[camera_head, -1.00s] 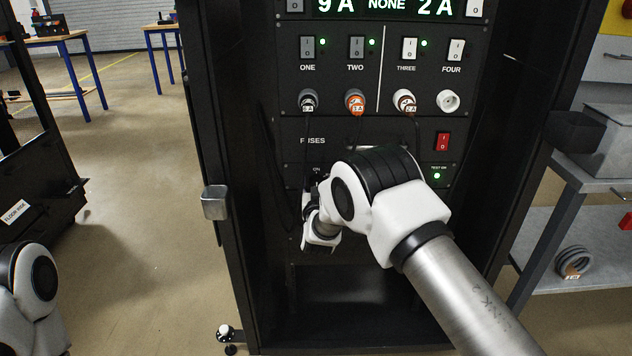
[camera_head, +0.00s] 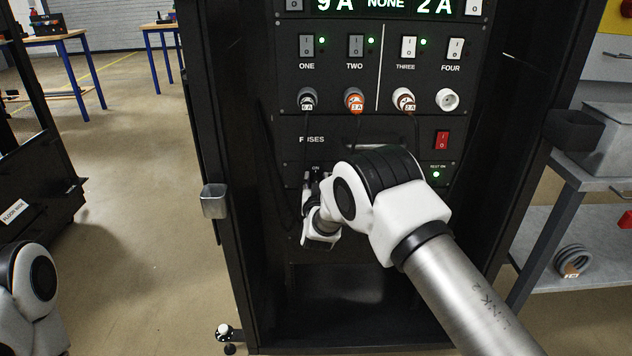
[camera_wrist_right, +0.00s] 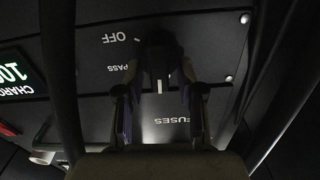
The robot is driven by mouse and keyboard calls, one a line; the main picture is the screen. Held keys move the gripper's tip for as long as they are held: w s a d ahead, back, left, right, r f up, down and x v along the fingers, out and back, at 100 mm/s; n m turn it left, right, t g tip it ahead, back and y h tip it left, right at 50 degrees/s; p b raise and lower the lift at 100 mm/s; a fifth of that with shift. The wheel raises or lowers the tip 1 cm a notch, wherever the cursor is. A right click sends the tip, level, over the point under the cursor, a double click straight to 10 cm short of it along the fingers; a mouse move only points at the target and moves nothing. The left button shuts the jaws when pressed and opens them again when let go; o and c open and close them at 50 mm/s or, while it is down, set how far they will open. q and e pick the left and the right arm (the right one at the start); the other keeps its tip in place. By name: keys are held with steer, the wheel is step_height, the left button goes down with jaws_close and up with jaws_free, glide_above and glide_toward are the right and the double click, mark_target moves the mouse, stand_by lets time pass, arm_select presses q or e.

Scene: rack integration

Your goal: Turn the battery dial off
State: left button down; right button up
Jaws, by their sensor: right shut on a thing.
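The battery dial (camera_wrist_right: 157,55) is a dark knob on the black panel in the right wrist view, largely covered by my gripper. An OFF label (camera_wrist_right: 122,38) and a partly hidden label ending in PASS are left of it. My right gripper (camera_wrist_right: 158,92) is shut on the dial, one finger on each side. A light mark shows between the fingers. In the head view my right gripper (camera_head: 316,184) is at the panel, just below the ON label (camera_head: 316,168); the dial cannot be made out there. My left gripper is out of view; only part of that arm shows.
A FUSES panel (camera_head: 345,139) with a red switch (camera_head: 442,140) lies above. Higher up are several sockets (camera_head: 447,100) with plugs and cables hanging near my right arm. The rack's side walls (camera_head: 215,130) stand close on both sides. A lit charge display (camera_wrist_right: 17,75) is beside the dial.

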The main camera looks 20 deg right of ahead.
steer(key=m, duration=0.2)
steer(key=m+b, duration=0.1)
steer(key=m, duration=0.1)
steer(key=d+m+b, duration=0.1)
steer(key=m, duration=0.1)
steer(key=shift+s+f, duration=0.1)
steer(key=shift+f, duration=0.15)
steer(key=m+b, duration=0.2)
steer(key=m, duration=0.3)
steer(key=f+m+b, duration=0.1)
steer(key=m+b, duration=0.1)
steer(key=m, duration=0.4)
steer(key=f+m+b, duration=0.1)
steer(key=m+b, duration=0.2)
steer(key=m, duration=0.3)
steer(key=shift+s+d+f, duration=0.1)
steer(key=shift+d+f, duration=0.05)
steer(key=shift+d, duration=0.05)
steer(key=o, duration=1.1)
steer(key=shift+o, duration=0.2)
